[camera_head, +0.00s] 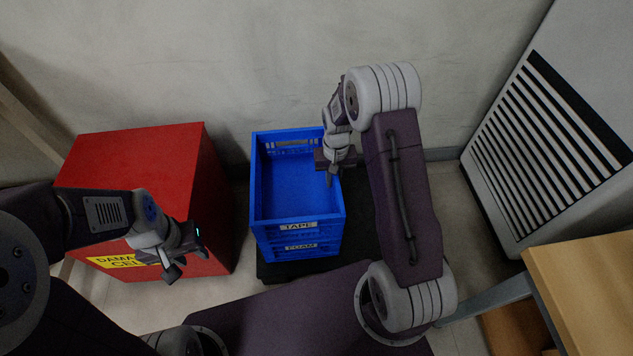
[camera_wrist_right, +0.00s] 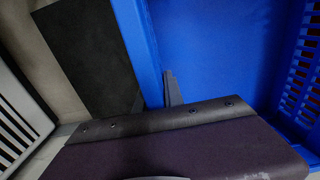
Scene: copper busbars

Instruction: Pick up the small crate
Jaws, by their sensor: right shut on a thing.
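A blue open-topped crate (camera_head: 297,190) labelled TAPE sits on top of another blue crate labelled FOAM (camera_head: 300,250). The upper crate looks empty inside. My right gripper (camera_head: 331,177) is at the right side wall of the upper crate and is shut on its rim. In the right wrist view the gripper (camera_wrist_right: 155,97) has one finger inside the blue wall (camera_wrist_right: 138,45) and the other outside it. My left gripper (camera_head: 162,267) is open and empty, in front of the red box and left of the crates.
The crates stand on a dark base (camera_head: 350,215) near the wall. A red box (camera_head: 150,170) with a yellow label stands to the left. A grey louvred cabinet (camera_head: 555,130) and a wooden table (camera_head: 590,290) are at the right.

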